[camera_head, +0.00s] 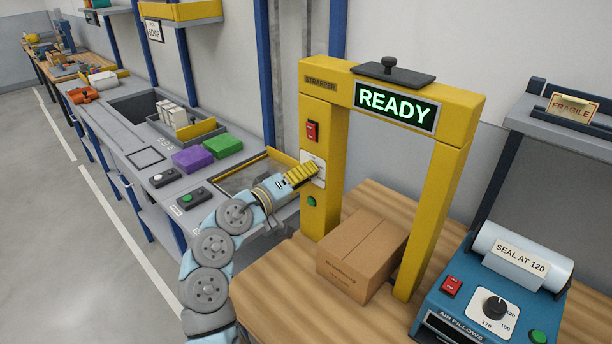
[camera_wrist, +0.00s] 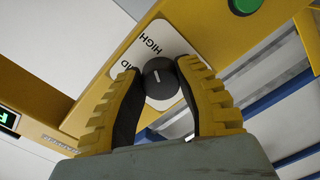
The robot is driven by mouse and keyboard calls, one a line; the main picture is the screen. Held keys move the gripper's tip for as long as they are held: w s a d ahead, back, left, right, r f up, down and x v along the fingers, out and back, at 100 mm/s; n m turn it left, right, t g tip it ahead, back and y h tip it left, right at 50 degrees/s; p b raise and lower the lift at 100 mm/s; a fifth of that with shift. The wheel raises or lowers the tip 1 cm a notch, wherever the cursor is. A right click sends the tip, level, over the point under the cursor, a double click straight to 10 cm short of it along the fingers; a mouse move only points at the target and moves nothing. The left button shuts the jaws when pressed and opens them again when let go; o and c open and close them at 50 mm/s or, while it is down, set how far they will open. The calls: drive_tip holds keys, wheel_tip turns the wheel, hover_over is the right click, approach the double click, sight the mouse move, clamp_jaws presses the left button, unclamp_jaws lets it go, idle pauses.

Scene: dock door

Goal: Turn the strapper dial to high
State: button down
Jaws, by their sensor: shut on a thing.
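The yellow strapper (camera_head: 322,110) stands on a wooden table, with a lit READY display (camera_head: 394,105) on its crossbar. Its white dial plate (camera_head: 318,163) is on the left post, partly hidden by my gripper (camera_head: 304,174). In the wrist view, the round dark dial (camera_wrist: 161,82) sits between the yellow-ribbed fingers of my gripper (camera_wrist: 160,88), which are shut on it. The plate reads HIGH (camera_wrist: 150,44), and a partly covered label ends in D. The dial has a short white mark; I cannot tell which label it points to.
A red switch (camera_head: 312,131) is above the dial plate and a green button (camera_head: 312,202) below it. A cardboard box (camera_head: 361,254) stands under the arch. A blue sealing machine (camera_head: 493,300) is at right; a grey bench (camera_head: 128,140) is at left.

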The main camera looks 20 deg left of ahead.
drive_tip(key=shift+d+f, duration=0.1)
drive_tip(key=shift+f, duration=0.05)
drive_tip(key=c, duration=0.6)
unclamp_jaws()
drive_tip(key=shift+w, duration=0.1)
drive_tip(key=shift+c, duration=0.2)
drive_tip(key=v, duration=1.2)
